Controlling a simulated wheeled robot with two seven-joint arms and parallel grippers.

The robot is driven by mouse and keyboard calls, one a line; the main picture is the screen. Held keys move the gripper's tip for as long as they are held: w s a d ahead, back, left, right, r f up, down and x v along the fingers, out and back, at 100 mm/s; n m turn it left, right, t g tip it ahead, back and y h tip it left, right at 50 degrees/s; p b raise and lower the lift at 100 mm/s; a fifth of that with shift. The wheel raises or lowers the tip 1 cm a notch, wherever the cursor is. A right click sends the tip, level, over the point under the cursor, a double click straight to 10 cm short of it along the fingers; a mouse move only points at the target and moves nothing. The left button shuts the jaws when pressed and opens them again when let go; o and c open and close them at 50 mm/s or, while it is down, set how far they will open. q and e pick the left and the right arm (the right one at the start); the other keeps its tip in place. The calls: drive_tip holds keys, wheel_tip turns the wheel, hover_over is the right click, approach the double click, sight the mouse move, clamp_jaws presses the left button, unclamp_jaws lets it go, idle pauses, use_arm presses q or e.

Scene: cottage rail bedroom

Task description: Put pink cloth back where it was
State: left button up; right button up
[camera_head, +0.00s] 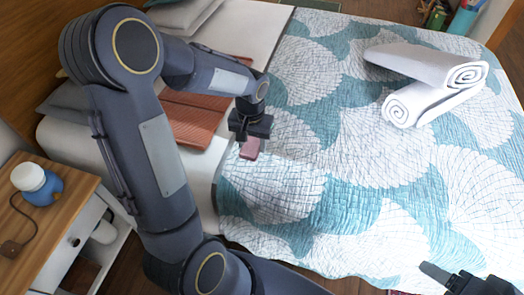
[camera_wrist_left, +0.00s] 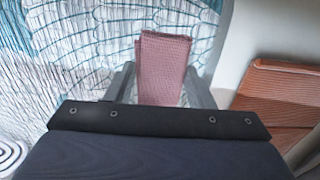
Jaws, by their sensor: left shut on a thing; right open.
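The pink cloth (camera_head: 250,150) is a small folded piece with a waffle-like texture. My left gripper (camera_head: 247,138) is shut on it, over the edge of the patterned quilt. The left wrist view shows the cloth (camera_wrist_left: 163,68) upright between the two fingers of my left gripper (camera_wrist_left: 163,88). I cannot tell whether its lower end touches the bed. My right gripper (camera_head: 455,277) is open and empty near the lower right corner, by the front edge of the bed.
Two rolled white towels (camera_head: 428,82) lie on the teal and white quilt (camera_head: 345,160). A folded orange-brown blanket (camera_head: 190,122) lies left of my left gripper, partly behind my arm. The quilt's middle is clear.

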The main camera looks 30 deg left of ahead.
use_arm(q)
hover_over(262, 157)
drive_tip(key=f, duration=0.5)
drive_tip(key=shift+s+f, duration=0.15)
drive_tip(key=shift+s, duration=0.1)
drive_tip(key=shift+w+f, duration=0.2)
drive_tip(key=shift+f, duration=1.55)
drive_tip(key=shift+b, duration=0.35)
drive_tip(key=shift+f, duration=0.2)
drive_tip(key=o, duration=0.9)
drive_tip(key=shift+r, duration=0.1)
